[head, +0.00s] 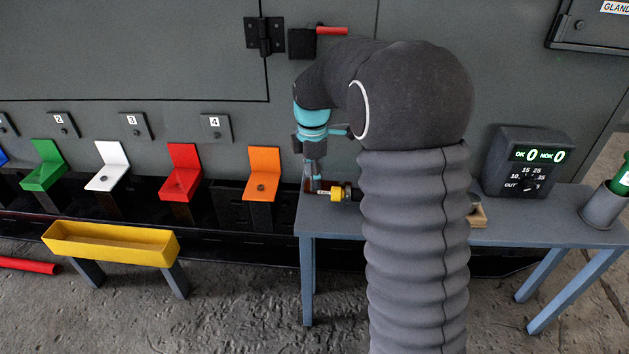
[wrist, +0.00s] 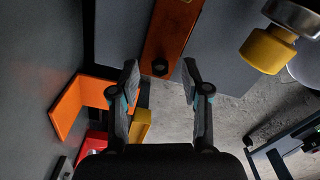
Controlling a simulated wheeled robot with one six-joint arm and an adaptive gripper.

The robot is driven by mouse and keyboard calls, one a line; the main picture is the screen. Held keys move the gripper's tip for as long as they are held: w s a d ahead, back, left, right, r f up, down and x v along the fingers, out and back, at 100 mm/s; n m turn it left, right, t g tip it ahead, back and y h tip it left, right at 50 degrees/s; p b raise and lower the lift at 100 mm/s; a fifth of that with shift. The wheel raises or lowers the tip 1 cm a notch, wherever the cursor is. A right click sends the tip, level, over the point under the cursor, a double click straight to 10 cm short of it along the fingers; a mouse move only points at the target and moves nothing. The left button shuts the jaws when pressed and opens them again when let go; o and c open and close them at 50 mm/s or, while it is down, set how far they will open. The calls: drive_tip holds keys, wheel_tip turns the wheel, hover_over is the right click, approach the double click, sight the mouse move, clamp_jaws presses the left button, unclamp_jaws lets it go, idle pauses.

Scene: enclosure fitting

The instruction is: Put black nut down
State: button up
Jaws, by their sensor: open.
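The black nut (wrist: 160,67) rests on a reddish-brown strip (wrist: 174,28) in the wrist view. My gripper (wrist: 160,72) is open, with one finger on each side of the nut and a clear gap to both. In the head view my gripper (head: 314,182) points down over the left end of the blue-grey table (head: 330,229). The nut cannot be made out in the head view.
A yellow-ended tool (head: 338,193) lies just right of my gripper; its yellow end (wrist: 267,50) shows in the wrist view. An orange holder (head: 262,182) stands left of the table. A counter box (head: 527,162) and bottle holder (head: 602,207) stand at right.

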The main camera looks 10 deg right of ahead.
clamp_jaws()
